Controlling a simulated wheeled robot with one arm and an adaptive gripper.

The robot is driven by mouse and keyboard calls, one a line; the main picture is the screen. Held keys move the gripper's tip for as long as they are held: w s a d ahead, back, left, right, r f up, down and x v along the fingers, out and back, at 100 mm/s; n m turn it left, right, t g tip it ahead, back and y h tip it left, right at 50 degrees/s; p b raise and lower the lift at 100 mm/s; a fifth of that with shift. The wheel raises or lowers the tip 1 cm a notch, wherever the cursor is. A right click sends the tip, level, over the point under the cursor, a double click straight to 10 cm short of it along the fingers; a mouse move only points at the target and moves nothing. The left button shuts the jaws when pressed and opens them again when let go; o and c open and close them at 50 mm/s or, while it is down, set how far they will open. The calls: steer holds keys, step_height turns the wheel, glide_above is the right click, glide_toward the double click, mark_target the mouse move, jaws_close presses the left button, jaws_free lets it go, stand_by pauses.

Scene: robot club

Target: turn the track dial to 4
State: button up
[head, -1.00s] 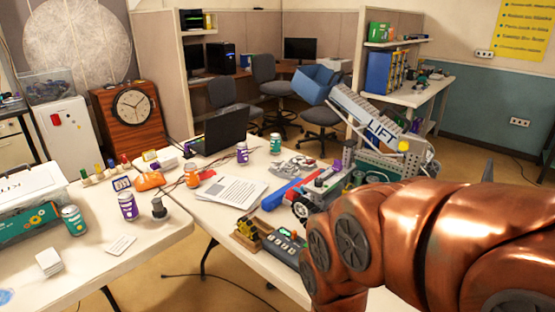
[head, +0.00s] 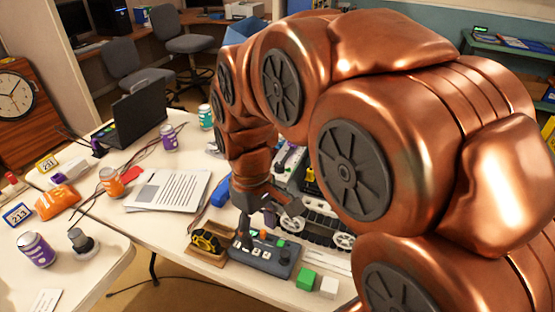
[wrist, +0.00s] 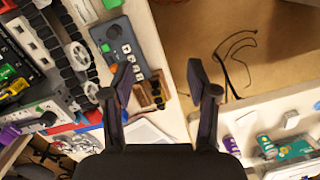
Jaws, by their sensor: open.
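A grey control box (head: 262,254) sits near the front edge of the table, with a row of white keys and small coloured buttons. A dark round knob, apparently the track dial (head: 284,256), is at its right end. The box (wrist: 128,62) also shows in the wrist view, with the dark knob (wrist: 114,31) towards its upper end. The dial's setting is too small to read. My gripper (head: 257,220) is above the left part of the box, fingers pointing down. In the wrist view my gripper (wrist: 160,80) is open and empty, one finger overlapping the box's edge.
A wooden tray (head: 206,256) with a black and yellow item stands directly left of the box. Tracked robot parts (head: 318,232) are behind. Papers (head: 170,190) lie at the back left.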

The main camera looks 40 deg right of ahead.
steer(key=w+d+r+n+p, duration=0.1)
steer(key=w+d+n, duration=0.3)
steer(key=w+d, duration=0.65)
steer(key=n+t+p, duration=0.1)
steer(key=n, duration=0.3)
glide_above(280, 164)
steer(key=shift+s+a+f, duration=0.1)
steer(key=shift+a+f, duration=0.2)
steer(key=shift+f, duration=0.45)
steer(key=shift+d+f, duration=0.2)
steer(key=shift+f+p, duration=1.35)
steer(key=shift+f, duration=2.4)
steer(key=shift+c, duration=0.2)
jaws_close()
